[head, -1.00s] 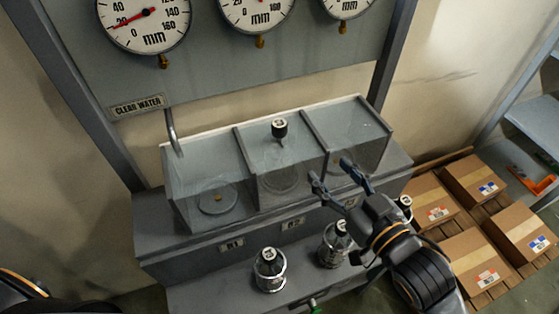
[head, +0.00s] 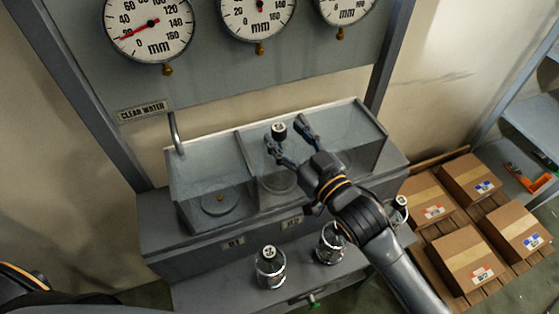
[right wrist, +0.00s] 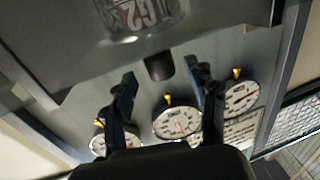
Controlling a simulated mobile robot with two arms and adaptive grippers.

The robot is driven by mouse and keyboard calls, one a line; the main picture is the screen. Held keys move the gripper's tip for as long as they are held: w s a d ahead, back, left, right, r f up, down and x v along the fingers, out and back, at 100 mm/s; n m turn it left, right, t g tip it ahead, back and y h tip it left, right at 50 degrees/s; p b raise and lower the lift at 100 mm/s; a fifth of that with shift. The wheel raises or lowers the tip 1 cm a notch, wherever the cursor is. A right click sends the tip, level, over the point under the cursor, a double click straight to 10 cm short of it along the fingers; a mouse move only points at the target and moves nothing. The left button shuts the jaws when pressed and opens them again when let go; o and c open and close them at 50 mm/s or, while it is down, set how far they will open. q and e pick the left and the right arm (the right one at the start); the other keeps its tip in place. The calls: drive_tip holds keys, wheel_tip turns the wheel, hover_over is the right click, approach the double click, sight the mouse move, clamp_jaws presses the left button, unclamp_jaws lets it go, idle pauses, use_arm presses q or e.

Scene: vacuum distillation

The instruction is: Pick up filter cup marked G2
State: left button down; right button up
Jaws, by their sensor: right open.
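A filter cup with a dark top and pale cap (head: 279,130) shows at the middle compartment of the clear tank (head: 190,190). My right gripper (head: 286,132) is open, with one finger to each side of this top and no clear contact. In the right wrist view, a dark cylindrical knob (right wrist: 160,66) shows between the spread fingers (right wrist: 163,80). A clear rounded shape marked G2 (right wrist: 130,14) shows at the top edge, partly cut off. My left gripper is out of view.
Another dark-topped item (head: 399,204) is at the right, partly hidden by my arm. Gauges (head: 149,28) hang behind; boxes (head: 466,262) stand at right.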

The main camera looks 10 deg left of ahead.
drive_tip(key=shift+x, duration=1.6)
drive_tip(key=shift+s, duration=0.15)
drive_tip(key=shift+c, duration=0.4)
clamp_jaws()
drive_tip(key=shift+r, duration=0.2)
